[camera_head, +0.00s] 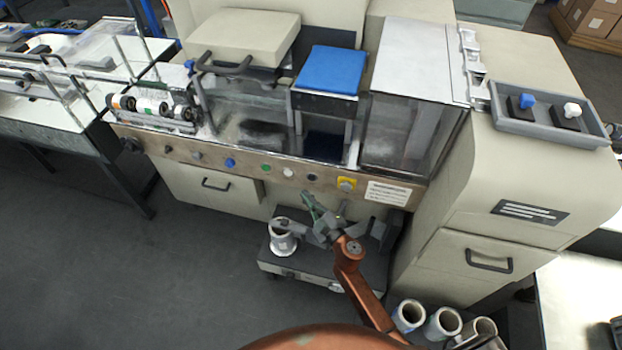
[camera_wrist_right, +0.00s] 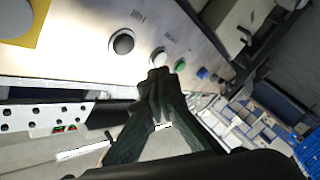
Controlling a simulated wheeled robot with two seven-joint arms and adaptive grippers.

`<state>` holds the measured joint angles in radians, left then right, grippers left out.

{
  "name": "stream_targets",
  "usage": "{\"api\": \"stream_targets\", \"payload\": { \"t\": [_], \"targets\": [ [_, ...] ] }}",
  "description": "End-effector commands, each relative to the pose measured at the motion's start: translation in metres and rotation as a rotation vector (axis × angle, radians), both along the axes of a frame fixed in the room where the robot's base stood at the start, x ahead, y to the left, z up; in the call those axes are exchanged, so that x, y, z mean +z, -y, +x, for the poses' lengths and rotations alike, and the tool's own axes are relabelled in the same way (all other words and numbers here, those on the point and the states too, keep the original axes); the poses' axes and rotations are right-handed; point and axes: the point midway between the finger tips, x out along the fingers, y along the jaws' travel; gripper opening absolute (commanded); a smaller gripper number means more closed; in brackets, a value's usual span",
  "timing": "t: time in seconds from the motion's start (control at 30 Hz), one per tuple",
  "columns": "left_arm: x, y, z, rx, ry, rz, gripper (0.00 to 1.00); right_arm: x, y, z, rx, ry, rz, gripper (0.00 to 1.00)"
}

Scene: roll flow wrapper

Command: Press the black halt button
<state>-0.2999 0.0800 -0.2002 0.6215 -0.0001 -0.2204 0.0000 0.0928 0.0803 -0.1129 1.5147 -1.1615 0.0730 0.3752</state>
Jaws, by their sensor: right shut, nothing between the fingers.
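The black button (camera_head: 312,177) sits on the brown metal control strip of the wrapper, between a white button (camera_head: 288,172) and a yellow-based control (camera_head: 346,184). In the right wrist view the black button (camera_wrist_right: 122,42) is a dark disc with a pale ring, uncovered. My right gripper (camera_head: 308,197) is shut and empty, just below the strip in the head view. In the right wrist view its closed fingertips (camera_wrist_right: 165,75) overlap the view near the white button (camera_wrist_right: 158,57) and green button (camera_wrist_right: 180,66), to the right of the black one. I cannot tell contact. My left gripper is not in view.
A blue button (camera_head: 229,162) and a green button (camera_head: 266,168) lie further left on the strip. A white label (camera_head: 388,193) is at its right. A roll (camera_head: 283,238) stands on a low cart below. More rolls (camera_head: 442,323) stand on the floor at the right.

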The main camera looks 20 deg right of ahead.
Motion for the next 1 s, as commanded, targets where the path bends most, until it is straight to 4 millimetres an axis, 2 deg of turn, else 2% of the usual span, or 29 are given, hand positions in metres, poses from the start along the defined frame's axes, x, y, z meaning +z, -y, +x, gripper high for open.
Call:
{"api": "stream_targets", "payload": {
  "t": [0.1, 0.33, 1.0],
  "targets": [
    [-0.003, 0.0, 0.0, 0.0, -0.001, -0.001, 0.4, 0.0, 0.01, 0.014, -0.001, 0.001, -0.003, 0.0],
    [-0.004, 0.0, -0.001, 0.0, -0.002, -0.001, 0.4, 0.0, 0.021, 0.031, -0.001, -0.001, -0.001, 0.0],
    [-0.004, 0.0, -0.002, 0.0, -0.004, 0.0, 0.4, 0.0, 0.025, 0.035, -0.002, -0.001, 0.001, 0.0]
  ]
}}
